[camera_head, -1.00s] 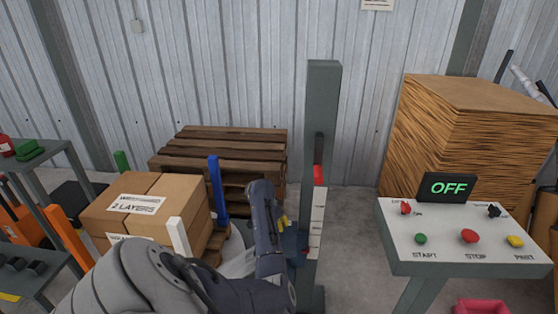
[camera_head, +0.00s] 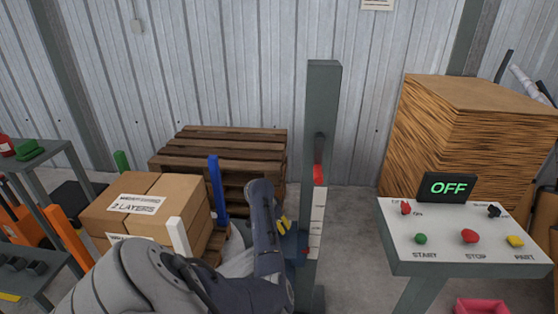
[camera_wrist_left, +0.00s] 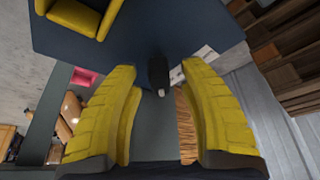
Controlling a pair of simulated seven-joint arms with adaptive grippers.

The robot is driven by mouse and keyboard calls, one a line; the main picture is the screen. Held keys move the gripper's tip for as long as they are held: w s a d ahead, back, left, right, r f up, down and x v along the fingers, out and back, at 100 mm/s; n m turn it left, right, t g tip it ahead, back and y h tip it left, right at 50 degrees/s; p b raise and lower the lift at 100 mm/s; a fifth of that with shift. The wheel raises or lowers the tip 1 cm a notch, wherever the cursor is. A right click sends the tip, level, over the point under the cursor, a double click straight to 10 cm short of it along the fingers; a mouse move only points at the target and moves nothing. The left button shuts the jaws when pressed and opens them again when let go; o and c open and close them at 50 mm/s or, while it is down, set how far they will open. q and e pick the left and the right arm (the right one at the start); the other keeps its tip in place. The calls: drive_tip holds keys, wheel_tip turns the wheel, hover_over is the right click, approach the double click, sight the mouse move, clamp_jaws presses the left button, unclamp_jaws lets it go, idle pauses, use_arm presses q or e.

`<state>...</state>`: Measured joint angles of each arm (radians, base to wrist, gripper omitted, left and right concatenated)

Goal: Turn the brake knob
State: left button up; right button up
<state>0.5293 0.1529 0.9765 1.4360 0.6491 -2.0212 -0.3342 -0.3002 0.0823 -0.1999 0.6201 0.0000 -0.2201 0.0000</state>
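In the left wrist view, a small black knob-like part (camera_wrist_left: 158,72) with a pale tip stands out from a dark navy body (camera_wrist_left: 140,30). It lies between and ahead of the two yellow fingers of my left gripper (camera_wrist_left: 160,95), which are spread wide with nothing held. I see no brake label on it. In the head view, my left forearm hides most of this gripper; a bit of yellow (camera_head: 284,226) shows by the dark blue box (camera_head: 293,246) on the grey post (camera_head: 322,110). My right gripper is not in view.
A console (camera_head: 430,238) at right has START, STOP and PART buttons, a red knob (camera_head: 405,208), a black knob (camera_head: 494,211) and an OFF display (camera_head: 449,188). Cartons (camera_head: 150,205) and pallets (camera_head: 220,150) stand left of the post. Floor between post and console is clear.

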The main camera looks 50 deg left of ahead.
use_arm(q)
drive_tip(key=v, duration=1.2)
drive_tip(key=shift+s, duration=0.1)
idle(0.4)
